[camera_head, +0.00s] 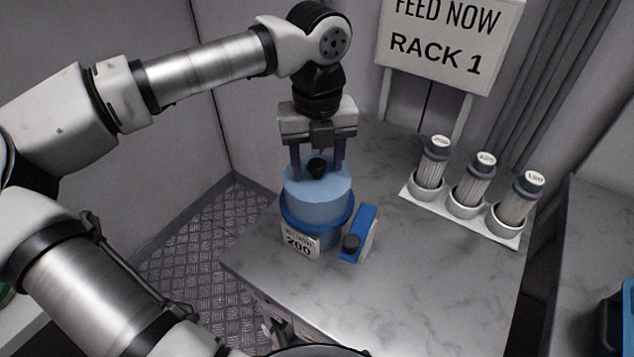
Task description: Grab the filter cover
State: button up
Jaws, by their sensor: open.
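The filter cover (318,196) is a light blue round lid with a black knob (317,167) on top. It sits on a darker blue round housing (314,228) on the marble-look counter. A tag reading 200 (299,244) is on the housing's front. My gripper (318,168) points down from above, with its two dark fingers open on the left and right of the knob. The fingertips are close to the lid's top. I cannot tell whether they touch the knob or the lid.
A blue and white block with a black knob (358,236) stands right of the housing. A white rack (466,217) holds three filter cartridges at the right. A sign reading RACK 1 (440,45) stands behind. The counter's front right (440,300) is clear.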

jog(key=shift+c, duration=0.2)
grip_shut()
jog(key=shift+r, duration=0.1)
